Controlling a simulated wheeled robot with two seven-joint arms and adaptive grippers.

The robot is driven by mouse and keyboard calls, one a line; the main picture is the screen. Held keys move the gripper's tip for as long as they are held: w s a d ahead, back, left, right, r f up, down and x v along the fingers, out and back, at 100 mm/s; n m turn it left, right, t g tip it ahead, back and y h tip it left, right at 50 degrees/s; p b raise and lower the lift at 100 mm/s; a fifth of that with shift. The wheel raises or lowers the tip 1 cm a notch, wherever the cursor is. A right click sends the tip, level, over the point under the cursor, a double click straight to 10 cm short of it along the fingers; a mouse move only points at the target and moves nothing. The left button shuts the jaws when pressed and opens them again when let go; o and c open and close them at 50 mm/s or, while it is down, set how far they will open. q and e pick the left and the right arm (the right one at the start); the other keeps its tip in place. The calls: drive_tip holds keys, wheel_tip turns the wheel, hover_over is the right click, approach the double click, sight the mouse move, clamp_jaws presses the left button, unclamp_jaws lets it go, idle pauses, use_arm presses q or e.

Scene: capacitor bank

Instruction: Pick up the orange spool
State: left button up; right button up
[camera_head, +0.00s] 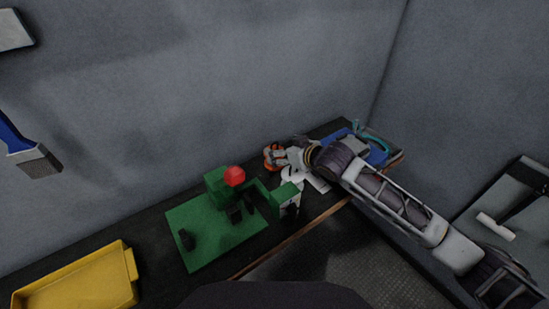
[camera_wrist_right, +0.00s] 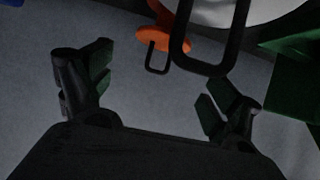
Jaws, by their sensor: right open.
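The orange spool (camera_head: 269,156) stands at the back of the dark bench, close to the wall, partly hidden by my right gripper. My right gripper (camera_head: 284,160) is right beside it in the head view; whether they touch cannot be told there. In the right wrist view, an orange part that looks like the spool (camera_wrist_right: 164,40) lies beyond the fingertips, near the top. The fingers of the right gripper (camera_wrist_right: 157,73) are spread, with nothing between them. My left gripper is not in view.
A green fixture (camera_head: 215,228) with a red ball (camera_head: 234,176) stands left of the gripper. A yellow tray (camera_head: 80,278) is at the front left. A blue tray (camera_head: 376,157) lies behind my right arm. A blue-handled brush (camera_head: 35,158) shows at the left.

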sight(277, 148)
drive_tip(key=shift+f, duration=0.1)
idle(0.3)
drive_tip(key=shift+x, duration=1.5)
drive_tip(key=shift+p+x, duration=0.35)
drive_tip(key=shift+x, duration=0.8)
drive_tip(key=shift+d+f, duration=0.15)
drive_tip(key=c, duration=1.3)
